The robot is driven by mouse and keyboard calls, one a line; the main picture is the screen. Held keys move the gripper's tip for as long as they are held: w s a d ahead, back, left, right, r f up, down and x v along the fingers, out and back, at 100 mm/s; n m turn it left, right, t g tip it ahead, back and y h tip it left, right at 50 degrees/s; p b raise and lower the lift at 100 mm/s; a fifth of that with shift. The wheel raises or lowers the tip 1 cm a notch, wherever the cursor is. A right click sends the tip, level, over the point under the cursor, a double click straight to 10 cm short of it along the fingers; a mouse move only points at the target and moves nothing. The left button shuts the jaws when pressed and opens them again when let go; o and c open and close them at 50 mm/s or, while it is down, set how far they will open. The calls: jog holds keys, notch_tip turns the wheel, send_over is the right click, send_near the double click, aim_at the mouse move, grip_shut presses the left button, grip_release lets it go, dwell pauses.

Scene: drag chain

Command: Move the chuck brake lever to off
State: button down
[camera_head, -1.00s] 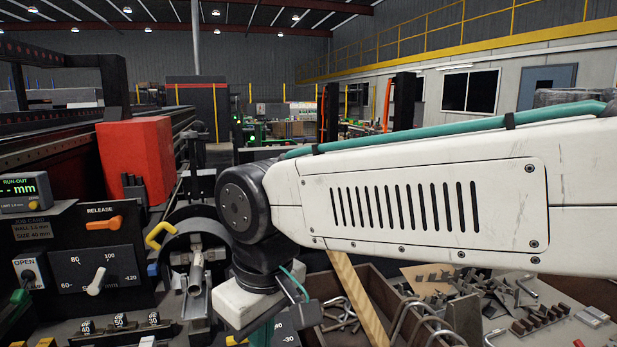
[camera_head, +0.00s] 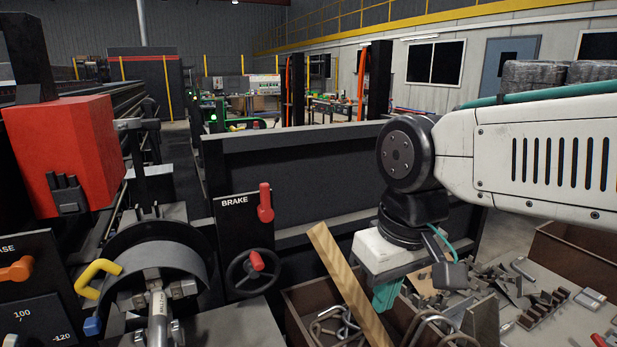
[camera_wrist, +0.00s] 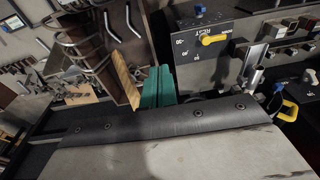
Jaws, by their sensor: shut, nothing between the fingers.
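The brake lever (camera_head: 265,203) is a short red handle standing about upright on a dark panel marked BRAKE (camera_head: 233,225). No on or off mark is readable. Below it is a black handwheel (camera_head: 236,281) with a red knob. My gripper (camera_head: 386,295) has green fingers pointing down, to the right of and lower than the lever, apart from it. The fingers are shut and empty; they also show in the wrist view (camera_wrist: 160,85). The chuck (camera_head: 155,285) is a round dark housing with a metal bar, left of the panel. I cannot make out the brake lever in the wrist view.
A wooden strip (camera_head: 347,285) leans up beside my gripper from a bin (camera_head: 298,305) of bent metal rods. Loose metal parts (camera_head: 540,300) cover the right bench. A yellow handle (camera_head: 97,275) and an orange lever (camera_head: 17,270) are at left. A long dark beam (camera_head: 300,160) runs behind.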

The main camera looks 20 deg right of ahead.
jog(key=w+d+r+t+y, duration=0.15)
jog(key=w+r, duration=0.25)
jog(key=w, duration=0.7)
jog(key=w+d+r+n+t+y, duration=0.1)
jog(key=w+d+r+y, duration=0.15)
jog(key=w, duration=0.75)
jog(key=w+d+r+t+y, duration=0.1)
jog(key=w+d+r, duration=0.3)
jog(key=w, duration=0.7)
send_near(264, 201)
jog(key=w+d+f, duration=0.4)
jog(key=a, duration=0.4)
jog(key=shift+f, duration=0.2)
jog(key=shift+a, duration=0.2)
